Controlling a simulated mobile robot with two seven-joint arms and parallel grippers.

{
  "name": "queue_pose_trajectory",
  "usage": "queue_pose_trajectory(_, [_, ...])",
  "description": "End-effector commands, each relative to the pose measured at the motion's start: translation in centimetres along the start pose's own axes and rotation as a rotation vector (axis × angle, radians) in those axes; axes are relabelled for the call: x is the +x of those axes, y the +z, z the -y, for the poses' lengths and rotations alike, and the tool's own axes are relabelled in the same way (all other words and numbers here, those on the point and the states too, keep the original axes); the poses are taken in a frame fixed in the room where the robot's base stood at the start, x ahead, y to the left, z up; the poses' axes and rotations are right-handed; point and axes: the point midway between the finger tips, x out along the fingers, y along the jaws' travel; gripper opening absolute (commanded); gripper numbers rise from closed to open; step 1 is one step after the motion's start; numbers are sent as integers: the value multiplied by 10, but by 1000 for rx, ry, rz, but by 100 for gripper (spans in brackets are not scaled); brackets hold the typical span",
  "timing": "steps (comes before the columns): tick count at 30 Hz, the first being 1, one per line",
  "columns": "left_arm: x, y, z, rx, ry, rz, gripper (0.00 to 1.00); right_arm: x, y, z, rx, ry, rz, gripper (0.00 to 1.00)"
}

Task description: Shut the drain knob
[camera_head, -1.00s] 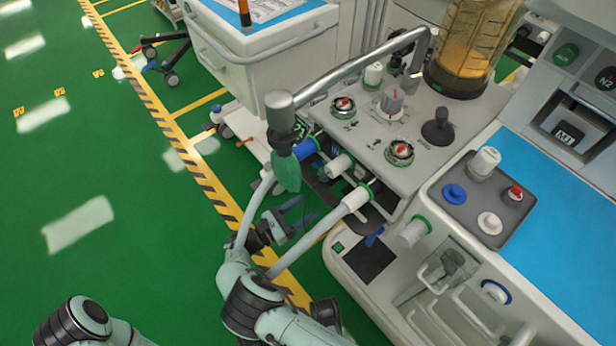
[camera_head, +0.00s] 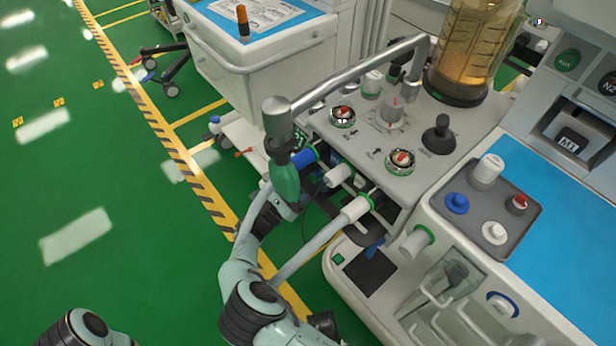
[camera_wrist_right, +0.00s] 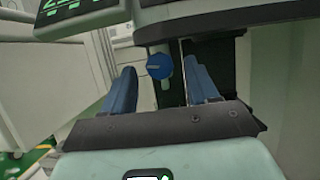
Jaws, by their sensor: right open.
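A small blue faceted knob (camera_wrist_right: 159,66), which looks like the drain knob, shows in the right wrist view on a pale stem under the machine. My right gripper (camera_wrist_right: 159,72) is open, with one blue finger on each side of the knob in that picture. I cannot tell whether either finger touches it. I cannot make out the knob there. My left gripper is out of view; only part of my left arm shows at the bottom left.
A white cart (camera_head: 262,55) stands behind. Green floor is free at left.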

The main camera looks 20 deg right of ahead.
Motion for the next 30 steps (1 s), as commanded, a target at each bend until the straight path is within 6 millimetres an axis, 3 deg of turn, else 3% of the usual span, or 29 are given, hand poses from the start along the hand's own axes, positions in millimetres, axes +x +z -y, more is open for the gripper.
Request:
queue_pose_trajectory(12, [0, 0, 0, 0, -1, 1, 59, 9, 0, 0, 1, 1, -1, 59])
queue_pose_trajectory(17, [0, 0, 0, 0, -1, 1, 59, 9, 0, 0, 0, 1, -1, 7])
queue_pose_trajectory(18, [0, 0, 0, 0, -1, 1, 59, 9, 0, 0, 0, 1, -1, 3])
queue_pose_trajectory(23, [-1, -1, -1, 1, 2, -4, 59, 9, 0, -1, 35, -13, -2, 3])
queue_pose_trajectory(30, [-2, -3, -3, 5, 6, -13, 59, 9, 0, -4, 280, -116, -3, 3])
